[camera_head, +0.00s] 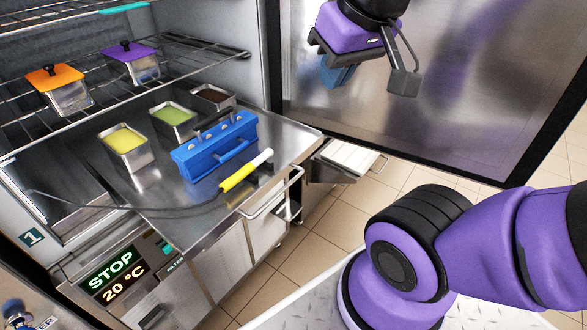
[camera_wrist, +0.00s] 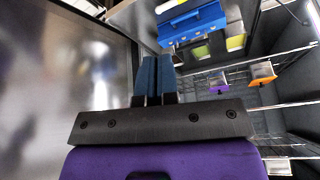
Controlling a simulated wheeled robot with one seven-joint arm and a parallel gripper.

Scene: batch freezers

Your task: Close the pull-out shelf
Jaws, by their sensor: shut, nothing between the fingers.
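A flat steel surface (camera_head: 190,225) juts out in front of the open cabinet, which may be the pull-out shelf. A smaller white panel with a wire handle (camera_head: 345,157) sticks out at its right; I cannot tell which one the task means. The steel surface also shows at the top of the wrist view (camera_wrist: 125,15). My gripper (camera_head: 338,74) is above and right of the steel surface, in front of the dark-framed panel, touching nothing I can see. Its blue fingers (camera_wrist: 156,78) are together and empty in the wrist view.
On the steel surface stand yellow (camera_head: 126,142) and green (camera_head: 172,115) tubs, a blue carrier (camera_head: 215,146) and a yellow-handled tool (camera_head: 245,170) with a cable. Wire racks (camera_head: 190,45) hold orange-lidded and purple-lidded containers. A large dark-framed panel (camera_head: 450,110) stands at the right.

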